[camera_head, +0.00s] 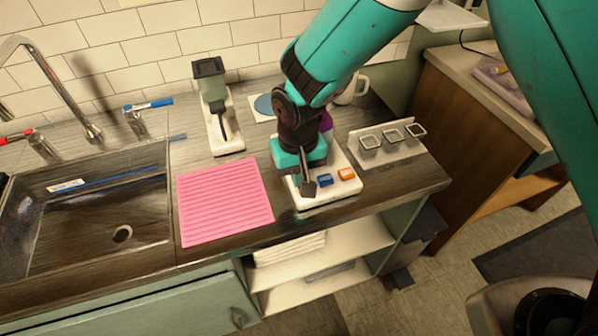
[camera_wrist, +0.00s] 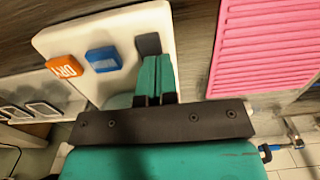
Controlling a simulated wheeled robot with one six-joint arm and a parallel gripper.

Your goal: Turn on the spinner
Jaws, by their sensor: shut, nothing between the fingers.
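The white appliance base (camera_head: 335,196), which looks like the spinner, stands on the counter under my arm. It carries a blue button (camera_head: 325,180) and an orange button (camera_head: 347,174). In the wrist view the orange button (camera_wrist: 65,68) reads "DRY", with the blue button (camera_wrist: 103,58) beside it. A dark grey piece (camera_wrist: 148,43) sits beside the blue one. My gripper (camera_wrist: 156,66) is shut and empty, its teal fingertips at or just short of the dark grey piece; I cannot tell whether they touch. A purple part (camera_head: 326,121) shows behind my wrist, which hides much of the appliance.
A pink ribbed mat (camera_head: 225,200) lies left of the base, beside the sink (camera_head: 90,205). A white device with a dark-topped container (camera_head: 208,75) stands behind the mat. A white holder with square frames (camera_head: 393,152) is close on the right. A white mug (camera_head: 352,90) stands behind.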

